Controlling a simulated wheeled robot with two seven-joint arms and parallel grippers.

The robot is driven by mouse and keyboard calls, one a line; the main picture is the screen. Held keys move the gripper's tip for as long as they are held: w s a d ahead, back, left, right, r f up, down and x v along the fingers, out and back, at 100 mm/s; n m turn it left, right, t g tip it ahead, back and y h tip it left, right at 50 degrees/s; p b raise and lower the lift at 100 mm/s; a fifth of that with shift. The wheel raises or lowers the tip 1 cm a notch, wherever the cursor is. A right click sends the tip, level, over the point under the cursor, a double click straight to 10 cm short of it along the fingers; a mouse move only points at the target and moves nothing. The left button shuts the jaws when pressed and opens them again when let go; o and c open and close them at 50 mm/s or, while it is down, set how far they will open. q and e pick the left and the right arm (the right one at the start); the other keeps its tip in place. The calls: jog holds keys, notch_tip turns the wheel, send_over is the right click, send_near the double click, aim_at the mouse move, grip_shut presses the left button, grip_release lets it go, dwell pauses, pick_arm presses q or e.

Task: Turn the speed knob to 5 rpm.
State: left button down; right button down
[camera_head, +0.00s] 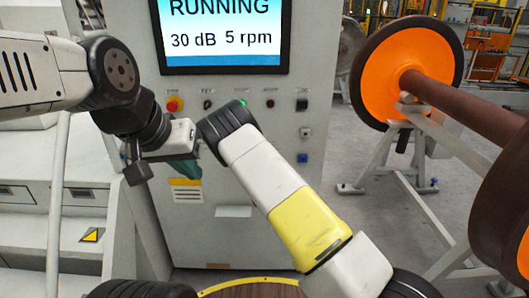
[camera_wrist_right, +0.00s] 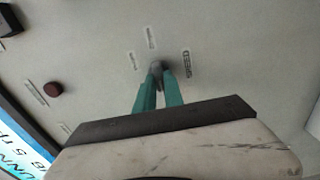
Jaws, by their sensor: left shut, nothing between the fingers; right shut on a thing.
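The speed knob (camera_wrist_right: 157,69) is a small grey knob on the pale cabinet panel, beside the SPEED label (camera_wrist_right: 187,64) in the right wrist view. My right gripper (camera_wrist_right: 158,78) has its teal fingers closed around it. In the head view my right arm hides both the knob and this gripper. The screen (camera_head: 224,36) reads RUNNING, 30 dB, 5 rpm. My left gripper (camera_head: 184,171), with teal fingers, is shut and empty in front of the cabinet, left of my right arm.
A red stop button (camera_head: 174,104), a green button (camera_head: 240,103), a dark red button (camera_head: 270,104) and a black switch (camera_head: 302,104) line the panel under the screen. A wheelset with an orange wheel (camera_head: 383,78) stands on a grey stand (camera_head: 388,165) at right.

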jog(key=shift+f+n, duration=0.1)
jog(key=shift+n, duration=0.2)
jog(key=c, duration=1.4)
grip_release()
jog(key=shift+c, duration=0.2)
jog(key=shift+s, duration=0.1)
